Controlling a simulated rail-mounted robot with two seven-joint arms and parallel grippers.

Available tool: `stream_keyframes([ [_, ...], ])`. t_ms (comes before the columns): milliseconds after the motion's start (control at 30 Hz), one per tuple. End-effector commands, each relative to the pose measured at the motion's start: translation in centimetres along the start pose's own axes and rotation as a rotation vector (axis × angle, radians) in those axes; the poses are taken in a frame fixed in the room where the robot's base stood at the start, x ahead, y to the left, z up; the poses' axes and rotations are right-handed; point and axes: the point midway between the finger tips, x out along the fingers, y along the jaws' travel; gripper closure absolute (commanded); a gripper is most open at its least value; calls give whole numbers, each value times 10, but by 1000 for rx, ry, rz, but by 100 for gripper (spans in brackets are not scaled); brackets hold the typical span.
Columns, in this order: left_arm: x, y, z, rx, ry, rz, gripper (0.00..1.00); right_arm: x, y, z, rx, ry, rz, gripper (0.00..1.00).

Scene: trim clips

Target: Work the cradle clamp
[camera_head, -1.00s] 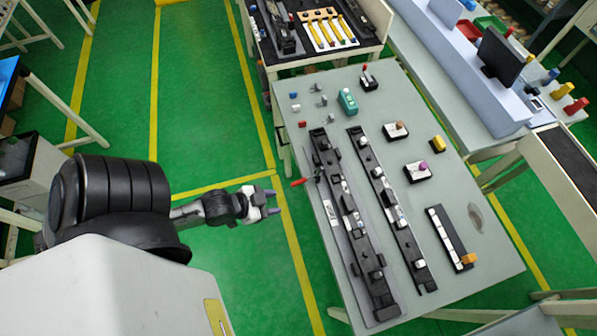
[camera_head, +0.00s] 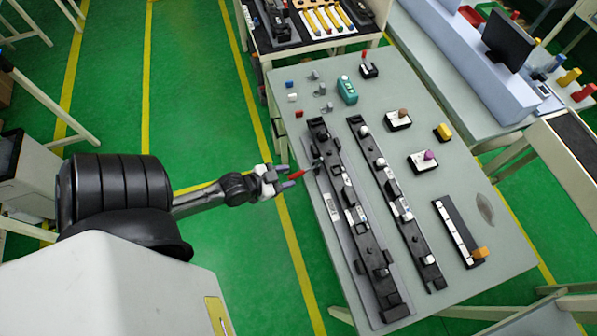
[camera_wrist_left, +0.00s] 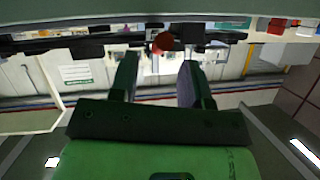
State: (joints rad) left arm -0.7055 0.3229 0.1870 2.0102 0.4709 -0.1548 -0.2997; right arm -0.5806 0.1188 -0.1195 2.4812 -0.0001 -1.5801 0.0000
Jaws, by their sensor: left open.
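The clamp's red handle (camera_head: 297,174) sticks out over the left edge of the table, from the side of a long dark cradle (camera_head: 372,262). A long black trim part lies along that cradle. My left gripper (camera_head: 286,177) is open and empty, with its fingertips just left of the red handle. In the left wrist view, the handle's round red end (camera_wrist_left: 163,42) shows between and beyond the two open fingers (camera_wrist_left: 158,75). I cannot tell whether a finger touches it. My right gripper is not in view.
A second dark rail (camera_head: 405,215) lies parallel on the grey table (camera_head: 500,255). Small clips, a teal device (camera_head: 347,90), button boxes and a black-and-white strip (camera_head: 458,232) stand around them.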

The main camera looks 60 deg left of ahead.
Motion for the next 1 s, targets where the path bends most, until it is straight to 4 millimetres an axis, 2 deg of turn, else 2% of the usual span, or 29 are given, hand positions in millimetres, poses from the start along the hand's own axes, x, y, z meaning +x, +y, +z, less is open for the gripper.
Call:
stream_keyframes([
  [100,19,0,0,-1,2,0,57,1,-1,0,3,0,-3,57],
  [333,41,0,0,-1,0,0,57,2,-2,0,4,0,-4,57],
  [800,48,1,0,-1,-1,1,57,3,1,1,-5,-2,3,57],
  [1000,48,0,0,-1,-1,1,75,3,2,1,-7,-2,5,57],
])
